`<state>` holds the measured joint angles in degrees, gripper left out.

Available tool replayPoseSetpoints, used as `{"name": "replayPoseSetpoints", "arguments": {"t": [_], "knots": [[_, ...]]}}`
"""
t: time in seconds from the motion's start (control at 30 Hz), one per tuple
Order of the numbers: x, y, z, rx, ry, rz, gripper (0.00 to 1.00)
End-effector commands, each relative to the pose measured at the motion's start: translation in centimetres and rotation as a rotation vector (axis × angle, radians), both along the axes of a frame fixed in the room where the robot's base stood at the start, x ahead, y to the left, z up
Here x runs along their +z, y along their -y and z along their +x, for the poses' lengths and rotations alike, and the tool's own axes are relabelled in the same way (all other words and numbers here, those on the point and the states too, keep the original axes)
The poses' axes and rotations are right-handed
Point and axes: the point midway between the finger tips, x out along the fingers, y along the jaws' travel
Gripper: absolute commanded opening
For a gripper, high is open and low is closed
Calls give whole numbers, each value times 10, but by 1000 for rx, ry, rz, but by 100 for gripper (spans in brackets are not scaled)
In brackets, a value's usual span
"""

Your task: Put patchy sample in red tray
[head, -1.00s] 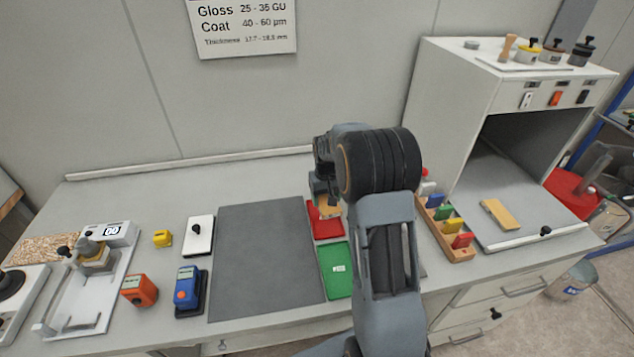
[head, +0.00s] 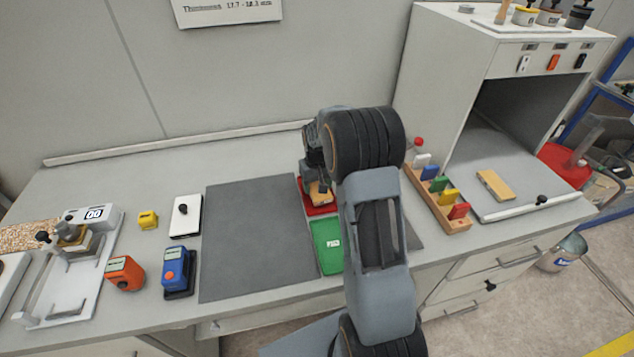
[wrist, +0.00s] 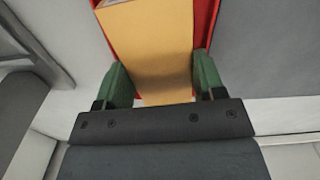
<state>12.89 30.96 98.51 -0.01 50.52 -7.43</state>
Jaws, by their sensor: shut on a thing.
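The tan sample block (head: 320,194) is in my gripper (head: 317,184), over the red tray (head: 317,210) in the head view. In the wrist view the green fingers of my gripper (wrist: 160,82) are shut on the sides of the sample (wrist: 150,40), with a small grey patch at its far end. Red edges of the tray (wrist: 205,22) show on both sides of the sample there. I cannot tell whether the sample touches the tray floor. My arm hides part of the tray's right side in the head view.
A green tray (head: 326,246) lies just in front of the red one. A dark grey mat (head: 255,235) is to the left, bare. A wooden rack with coloured tabs (head: 455,222) stands to the right. Another tan block (head: 495,185) lies in the booth (head: 500,160).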

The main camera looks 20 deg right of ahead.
Motion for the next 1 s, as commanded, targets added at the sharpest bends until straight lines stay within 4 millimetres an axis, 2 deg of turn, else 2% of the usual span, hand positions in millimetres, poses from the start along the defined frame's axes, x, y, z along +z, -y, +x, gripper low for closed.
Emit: {"name": "replayPoseSetpoints", "arguments": {"t": [0.1,0.4,0.43,0.7,0.73,1.0], "knots": [[-6,0,0,0,1,0,38],[-7,0,0,0,1,0,38],[-7,0,0,0,1,0,64],[-7,0,0,0,0,0,90],[-7,0,0,0,0,0,93],[-6,0,0,0,0,0,93]]}}
